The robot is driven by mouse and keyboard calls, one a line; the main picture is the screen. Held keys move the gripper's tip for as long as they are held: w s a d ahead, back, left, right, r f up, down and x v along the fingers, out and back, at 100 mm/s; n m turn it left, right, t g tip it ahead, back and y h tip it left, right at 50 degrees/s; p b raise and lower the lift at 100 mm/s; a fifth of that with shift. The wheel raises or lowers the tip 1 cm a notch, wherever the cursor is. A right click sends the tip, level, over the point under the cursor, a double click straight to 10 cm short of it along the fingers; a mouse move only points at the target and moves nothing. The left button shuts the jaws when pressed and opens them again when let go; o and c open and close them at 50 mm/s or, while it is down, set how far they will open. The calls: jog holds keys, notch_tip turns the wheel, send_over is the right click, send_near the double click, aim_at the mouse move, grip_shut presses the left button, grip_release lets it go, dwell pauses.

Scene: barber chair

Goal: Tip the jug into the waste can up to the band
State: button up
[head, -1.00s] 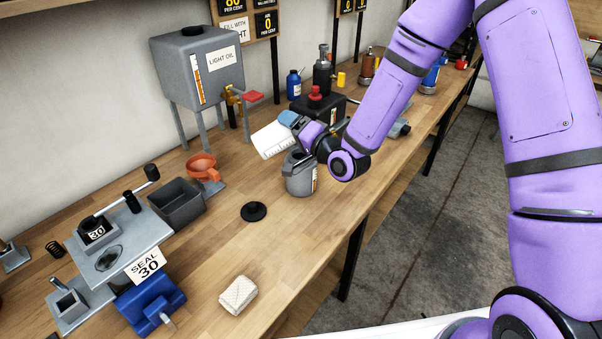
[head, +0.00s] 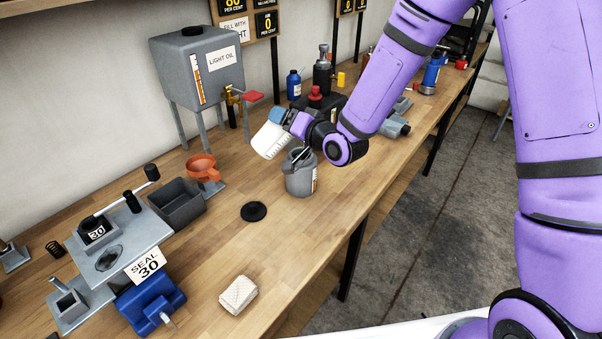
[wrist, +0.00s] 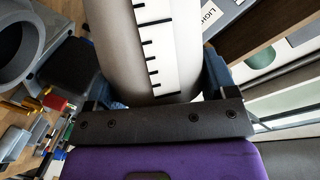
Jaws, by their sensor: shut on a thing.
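The jug (head: 270,142) is pale, with a black graduated scale. It is tilted in the air above the bench, up and left of the grey can. My gripper (head: 281,122) is shut on it; in the wrist view the jug (wrist: 158,45) sits between the fingers. I cannot see liquid in it or which way its mouth faces. The grey can (head: 300,181), which I take as the waste can, stands upright with an open top and a light strip with orange on its side. Its inside level is hidden. The jug is apart from it.
A black round lid (head: 254,211) lies on the bench left of the can. A grey open bin (head: 177,207), an orange funnel (head: 202,168) and the light oil tank (head: 197,70) stand further left. A white cloth block (head: 238,295) lies in front. Bench around the lid is clear.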

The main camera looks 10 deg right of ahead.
jog(key=shift+a+r+n, duration=0.15)
jog(key=shift+r+n, duration=0.1)
jog(key=shift+n, duration=0.05)
jog(key=shift+s+a+r+n+g+h, duration=0.1)
jog(key=shift+a+r+n+g+h, duration=0.1)
jog(key=shift+n+h, duration=0.3)
jog(key=shift+a+r+n+g+h, duration=0.1)
jog(key=shift+r+n+g+h, duration=0.15)
jog(key=shift+n, duration=0.45)
jog(key=shift+f+h, duration=0.1)
jog(key=shift+h, duration=0.15)
jog(key=shift+a+n+h, duration=0.15)
jog(key=shift+n+h, duration=0.35)
jog(key=shift+n, duration=0.4)
jog(key=shift+f+n+h, duration=0.15)
jog(key=shift+n+h, duration=0.25)
jog(key=shift+r, duration=2.55)
